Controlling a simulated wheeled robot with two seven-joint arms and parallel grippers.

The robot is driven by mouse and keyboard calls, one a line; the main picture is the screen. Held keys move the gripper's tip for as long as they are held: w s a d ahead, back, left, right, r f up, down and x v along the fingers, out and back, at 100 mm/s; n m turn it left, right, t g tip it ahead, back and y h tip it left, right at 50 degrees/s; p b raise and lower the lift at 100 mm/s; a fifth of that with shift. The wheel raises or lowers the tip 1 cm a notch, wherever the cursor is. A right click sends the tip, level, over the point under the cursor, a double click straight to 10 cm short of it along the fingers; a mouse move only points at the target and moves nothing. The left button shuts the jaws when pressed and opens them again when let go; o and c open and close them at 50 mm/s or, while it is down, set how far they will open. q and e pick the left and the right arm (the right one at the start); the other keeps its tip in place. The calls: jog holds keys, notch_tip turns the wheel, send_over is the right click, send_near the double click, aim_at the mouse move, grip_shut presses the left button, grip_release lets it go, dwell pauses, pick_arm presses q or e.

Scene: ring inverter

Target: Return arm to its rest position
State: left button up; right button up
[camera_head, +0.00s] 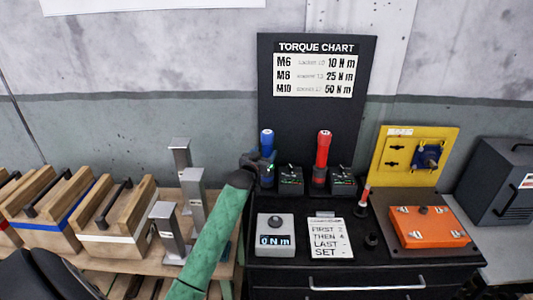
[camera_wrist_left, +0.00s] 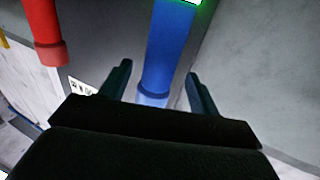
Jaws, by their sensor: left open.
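My left arm comes in as a green sleeve at the lower middle of the head view. My left gripper (camera_head: 262,165) is at the blue-handled tool (camera_head: 267,141), which stands upright at the black bench's left side. In the left wrist view the two fingers (camera_wrist_left: 157,88) are open, one on each side of the blue handle (camera_wrist_left: 170,50), with gaps visible. A red-handled tool (camera_head: 324,148) stands upright to the right; it also shows in the left wrist view (camera_wrist_left: 43,30). My right gripper is not in view.
Metal posts (camera_head: 193,199) stand close left of my arm, beside wooden boxes (camera_head: 118,215). A torque chart board (camera_head: 317,105) rises behind the tools. A display unit (camera_head: 276,241), a note card (camera_head: 329,238) and an orange case (camera_head: 430,227) lie on the bench.

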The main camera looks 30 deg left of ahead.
pick_arm(q)
jog(key=s, duration=0.1)
jog(key=s+b, duration=0.1)
jog(key=s, duration=0.1)
jog(key=shift+d, duration=0.3)
jog(key=shift+s, duration=0.5)
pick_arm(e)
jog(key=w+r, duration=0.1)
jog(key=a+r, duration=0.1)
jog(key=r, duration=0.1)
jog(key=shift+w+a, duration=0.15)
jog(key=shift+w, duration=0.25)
pick_arm(q)
jog(key=shift+r, duration=0.15)
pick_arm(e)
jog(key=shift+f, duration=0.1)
